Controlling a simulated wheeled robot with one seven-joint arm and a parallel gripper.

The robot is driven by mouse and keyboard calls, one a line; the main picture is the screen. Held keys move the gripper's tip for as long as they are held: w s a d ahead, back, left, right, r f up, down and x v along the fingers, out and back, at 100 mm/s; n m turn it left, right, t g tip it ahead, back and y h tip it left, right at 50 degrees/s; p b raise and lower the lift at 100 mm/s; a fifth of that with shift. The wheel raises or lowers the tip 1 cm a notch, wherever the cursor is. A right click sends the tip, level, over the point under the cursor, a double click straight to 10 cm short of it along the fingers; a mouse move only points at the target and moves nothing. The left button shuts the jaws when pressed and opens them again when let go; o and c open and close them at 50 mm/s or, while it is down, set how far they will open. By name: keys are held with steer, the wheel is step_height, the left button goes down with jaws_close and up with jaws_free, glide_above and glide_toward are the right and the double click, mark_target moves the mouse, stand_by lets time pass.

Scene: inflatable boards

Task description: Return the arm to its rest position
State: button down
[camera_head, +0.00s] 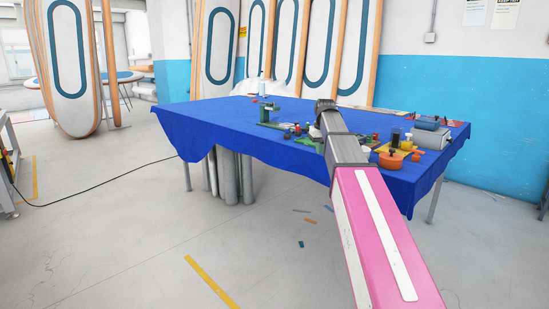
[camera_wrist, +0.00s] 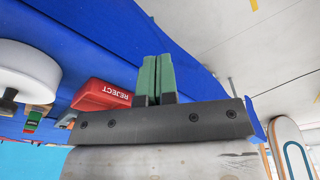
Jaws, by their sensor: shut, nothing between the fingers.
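My pink and grey arm (camera_head: 375,230) reaches out from the lower right over the blue-covered table (camera_head: 200,112) in the head view. Its far dark end is above the table; the fingers are hidden there. In the wrist view my gripper (camera_wrist: 155,80) shows two green fingers pressed together with nothing between them. That view is upside down. A red box marked REJECT (camera_wrist: 101,95) appears just left of the fingers, and I cannot tell how far apart they are.
Small tools and parts, among them an orange pot (camera_head: 391,160) and a grey box (camera_head: 431,137), crowd the table's right side. A green device (camera_head: 268,113) stands left of my arm. Boards (camera_head: 295,45) lean behind. The floor in front is mostly clear.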

steer(key=s+f+m, duration=0.1)
steer(key=s+f, duration=0.8)
steer(key=f, duration=0.3)
steer(key=s+f+g, duration=0.1)
steer(key=s+f, duration=0.8)
steer(key=f, duration=0.4)
steer(key=s+f+m, duration=0.1)
steer(key=s+f, duration=0.9)
steer(key=f, duration=0.3)
steer(key=shift+f+m, duration=0.2)
steer(key=shift+m, duration=0.1)
